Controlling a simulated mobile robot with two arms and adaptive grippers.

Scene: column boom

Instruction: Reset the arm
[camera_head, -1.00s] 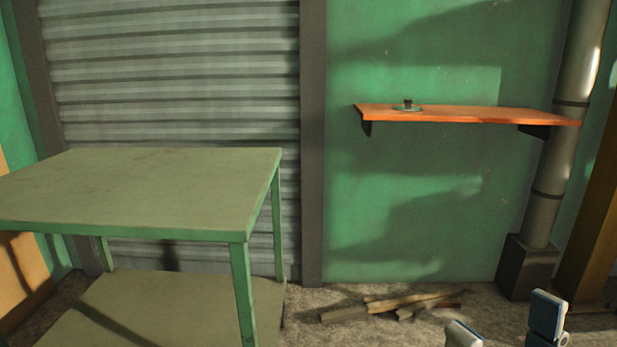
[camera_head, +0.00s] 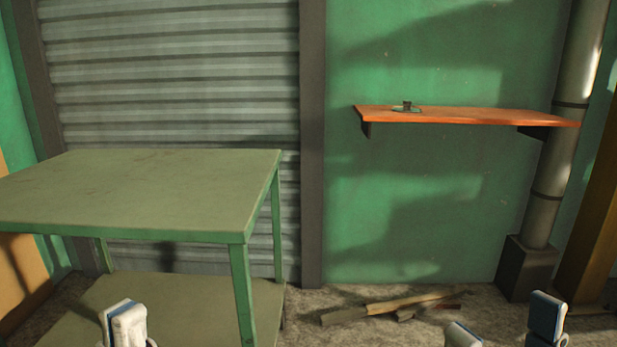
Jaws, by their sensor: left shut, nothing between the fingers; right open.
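My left gripper (camera_head: 124,326) shows at the bottom left, in front of the green table's lower shelf. Its white and blue fingers are together, with nothing seen between them. My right gripper (camera_head: 505,328) shows at the bottom right, above the floor. Its two fingers are wide apart and nothing is between them. The lower parts of both grippers and the arms are cut off by the bottom edge of the view.
A green table (camera_head: 140,190) with a bare top stands at the left. An orange wall shelf (camera_head: 480,115) holds a small dark item on a clear dish (camera_head: 406,108). Wood pieces (camera_head: 410,303) lie on the floor. A pipe (camera_head: 560,150) stands at the right.

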